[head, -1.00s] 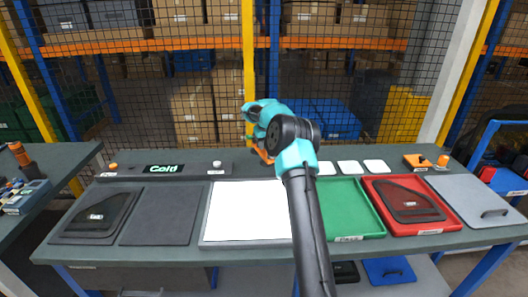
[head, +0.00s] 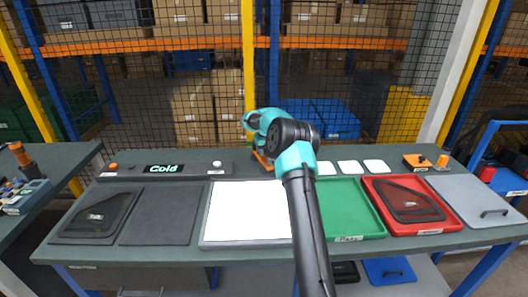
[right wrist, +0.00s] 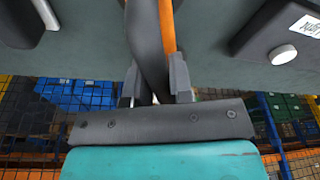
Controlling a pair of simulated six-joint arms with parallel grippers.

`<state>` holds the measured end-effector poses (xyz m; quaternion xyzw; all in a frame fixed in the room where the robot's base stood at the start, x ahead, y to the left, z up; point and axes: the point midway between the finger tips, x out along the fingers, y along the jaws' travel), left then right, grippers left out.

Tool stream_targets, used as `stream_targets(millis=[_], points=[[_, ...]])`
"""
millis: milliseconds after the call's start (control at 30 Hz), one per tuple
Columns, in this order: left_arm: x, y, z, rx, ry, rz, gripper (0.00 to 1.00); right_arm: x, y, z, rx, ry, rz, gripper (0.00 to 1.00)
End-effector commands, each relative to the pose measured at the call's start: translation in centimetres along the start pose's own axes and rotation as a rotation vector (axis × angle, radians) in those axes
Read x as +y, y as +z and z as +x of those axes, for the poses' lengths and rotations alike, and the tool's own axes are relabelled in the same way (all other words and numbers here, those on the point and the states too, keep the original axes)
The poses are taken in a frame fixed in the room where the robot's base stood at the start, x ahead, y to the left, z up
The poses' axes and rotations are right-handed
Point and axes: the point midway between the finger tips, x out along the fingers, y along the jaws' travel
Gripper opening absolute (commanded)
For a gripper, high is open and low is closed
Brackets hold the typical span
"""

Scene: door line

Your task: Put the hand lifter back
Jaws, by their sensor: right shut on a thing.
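The hand lifter is dark with an orange part. In the right wrist view its dark grip with an orange strip (right wrist: 150,45) passes between the fingers of my right gripper (right wrist: 156,88), which is shut on it. In the head view only an orange bit of the lifter (head: 262,160) shows, low at the back of the bench, just left of my wrist. My right gripper's fingers are mostly hidden there by my arm. I cannot tell whether the lifter touches the bench. My left gripper is not in view.
The bench holds a white lit panel (head: 246,212), a green tray (head: 345,205), a red tray (head: 371,203) with a dark window piece (head: 412,203), and another window piece (head: 95,216) at left. A control bar reads "Cold" (head: 164,169). A mesh fence stands behind.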

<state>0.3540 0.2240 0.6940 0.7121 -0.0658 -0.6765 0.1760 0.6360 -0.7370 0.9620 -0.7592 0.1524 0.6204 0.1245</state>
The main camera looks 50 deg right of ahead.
Motion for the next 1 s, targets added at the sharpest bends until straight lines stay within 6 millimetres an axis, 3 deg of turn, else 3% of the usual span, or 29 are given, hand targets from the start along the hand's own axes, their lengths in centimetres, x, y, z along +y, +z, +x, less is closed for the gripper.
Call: stream_targets(millis=[500,533,700,800,1000], points=[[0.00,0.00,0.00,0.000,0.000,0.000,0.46,0.04,0.16,0.89,0.002,0.001,0.000,0.00],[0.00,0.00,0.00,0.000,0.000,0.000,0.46,0.02,0.21,0.99,0.000,0.000,0.000,0.22],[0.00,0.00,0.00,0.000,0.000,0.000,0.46,0.01,0.21,0.98,0.000,0.000,0.000,0.38],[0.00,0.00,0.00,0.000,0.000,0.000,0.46,0.01,0.21,0.98,0.000,0.000,0.000,0.46],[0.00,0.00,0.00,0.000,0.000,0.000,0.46,0.00,0.21,0.97,0.000,0.000,0.000,0.46]])
